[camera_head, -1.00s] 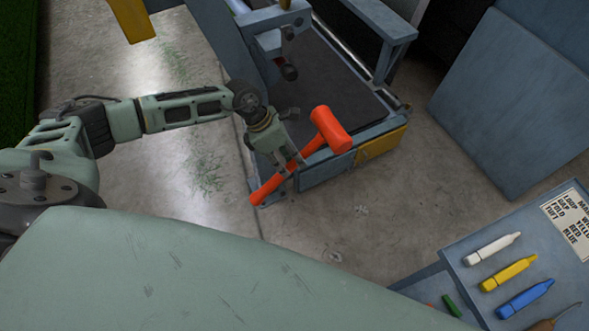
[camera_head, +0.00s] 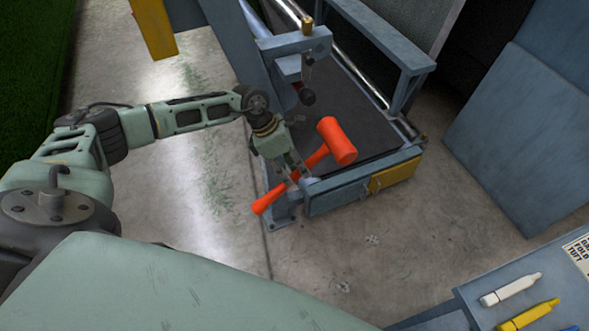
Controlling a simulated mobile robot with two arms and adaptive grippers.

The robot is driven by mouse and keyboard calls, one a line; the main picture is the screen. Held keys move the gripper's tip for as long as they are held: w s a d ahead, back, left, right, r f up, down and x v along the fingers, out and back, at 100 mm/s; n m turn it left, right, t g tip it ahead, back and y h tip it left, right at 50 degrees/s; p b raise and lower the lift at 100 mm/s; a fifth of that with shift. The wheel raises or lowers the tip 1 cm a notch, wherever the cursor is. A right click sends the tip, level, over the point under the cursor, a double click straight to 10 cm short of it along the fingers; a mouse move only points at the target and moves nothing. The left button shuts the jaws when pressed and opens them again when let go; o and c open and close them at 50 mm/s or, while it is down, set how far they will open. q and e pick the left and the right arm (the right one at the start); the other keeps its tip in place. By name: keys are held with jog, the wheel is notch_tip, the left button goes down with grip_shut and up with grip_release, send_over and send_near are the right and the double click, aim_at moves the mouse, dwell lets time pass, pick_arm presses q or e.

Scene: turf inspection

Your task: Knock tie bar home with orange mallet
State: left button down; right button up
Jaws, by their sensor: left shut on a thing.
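My left gripper (camera_head: 298,172) is shut on the handle of the orange mallet (camera_head: 337,141). The mallet is held at a slant, its head up and to the right, its handle end down and to the left. In the picture the head overlaps the dark bed of the blue-grey machine (camera_head: 335,196), just behind its front rail. I cannot tell whether the head touches anything. I cannot tell for sure which of the machine's bars is the tie bar. My right gripper is not in view.
A yellow block (camera_head: 393,177) sits on the machine's front rail. An upright with a bracket (camera_head: 295,44) stands behind the mallet. A blue-grey panel (camera_head: 525,140) leans at right. A bench with markers (camera_head: 513,289) is at lower right. Concrete floor (camera_head: 365,255) in front is clear.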

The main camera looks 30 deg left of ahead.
pick_arm(q)
jog(key=w+a+b, duration=0.6)
jog(key=a+b, duration=0.1)
jog(key=shift+w+a+b, duration=0.2)
jog(key=shift+a+b, duration=0.15)
jog(key=shift+a, duration=0.05)
jog(key=shift+r, duration=0.15)
jog(key=s+d+p, duration=0.5)
jog(key=d, duration=0.2)
jog(key=shift+s+d, duration=0.15)
jog(key=shift+s, duration=0.2)
